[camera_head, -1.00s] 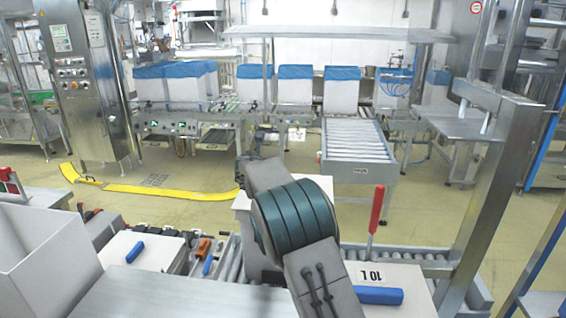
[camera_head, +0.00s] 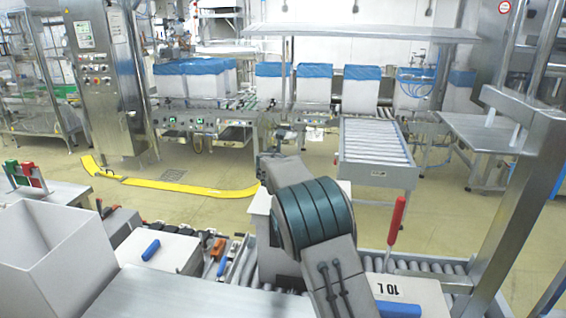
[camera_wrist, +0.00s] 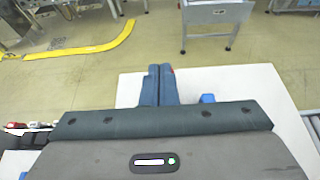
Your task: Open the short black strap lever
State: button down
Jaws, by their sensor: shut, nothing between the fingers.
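I cannot pick out a short black strap lever in either view. My gripper (camera_wrist: 160,72) shows in the wrist view with its two blue-grey fingers together, shut and empty, above a white box top (camera_wrist: 240,82). A blue handle (camera_wrist: 207,98) shows just right of the fingers, partly hidden by the gripper body. In the head view my arm covers the middle of the conveyor, and the fingers cannot be made out there.
A red-handled lever (camera_head: 397,218) stands upright at right beside a white "10 L" box (camera_head: 420,292). Left are a blue-handled box (camera_head: 172,250), an open white bin (camera_head: 50,250) and red and green blocks (camera_head: 25,173). A steel post (camera_head: 515,200) stands right.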

jog(key=shift+d+r, duration=0.1)
notch_tip(320, 180, up, 11)
jog(key=p, duration=0.5)
jog(key=s+d+r+m+g+h+b, duration=0.1)
jog(key=s+d+m+g+b, duration=0.15)
jog(key=s+d+m, duration=0.85)
jog(key=s+d+f+m+g+y+b, duration=0.1)
jog(key=s+d+f+m+g, duration=0.2)
jog(key=s+m, duration=0.75)
jog(key=s+d+f+m+g+b, duration=0.2)
jog(key=s+d+f+m, duration=0.25)
jog(key=s, duration=1.25)
jog(key=s+f+m+g+y, duration=0.1)
jog(key=s+f+m, duration=0.3)
jog(key=s, duration=0.4)
jog(key=s+f+m+g+y+b, duration=0.1)
jog(key=s+f+m, duration=0.3)
jog(key=s, duration=0.3)
jog(key=shift+s+a, duration=0.35)
jog(key=shift+a, duration=0.1)
